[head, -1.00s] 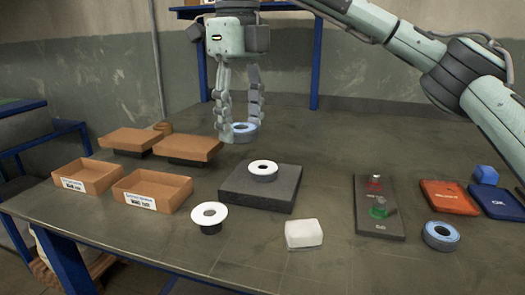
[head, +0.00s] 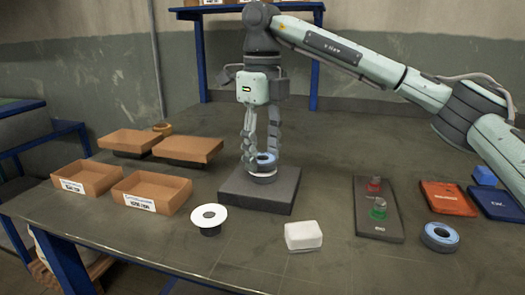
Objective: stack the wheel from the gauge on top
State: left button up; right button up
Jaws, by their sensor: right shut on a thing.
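My right gripper (head: 261,150) points down over the dark square block (head: 240,199) and is shut on a blue-grey ringed wheel (head: 264,158). This wheel is directly above another wheel (head: 263,178) lying on the block, and its lower side appears to meet that wheel; I cannot tell if it bears its weight. The fingers hide part of both wheels. A white-topped disc with a dark hub (head: 209,216) sits on the table left of the block. Another blue-grey wheel (head: 440,236) lies at the right. My left gripper is out of view.
A dark plate (head: 378,222) with red and green pieces stands right of the block. A white block (head: 303,236) is in front. Orange (head: 448,197) and blue (head: 493,203) flat boxes lie at right.

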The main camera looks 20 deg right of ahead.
jog(key=shift+f, duration=0.15)
jog(key=o, duration=1.2)
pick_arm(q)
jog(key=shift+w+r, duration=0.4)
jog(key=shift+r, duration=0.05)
pick_arm(e)
jog(key=shift+r, duration=0.3)
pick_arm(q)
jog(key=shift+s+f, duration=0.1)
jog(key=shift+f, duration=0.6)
pick_arm(e)
notch_tip(320, 180, up, 7)
jog(key=shift+r, duration=0.1)
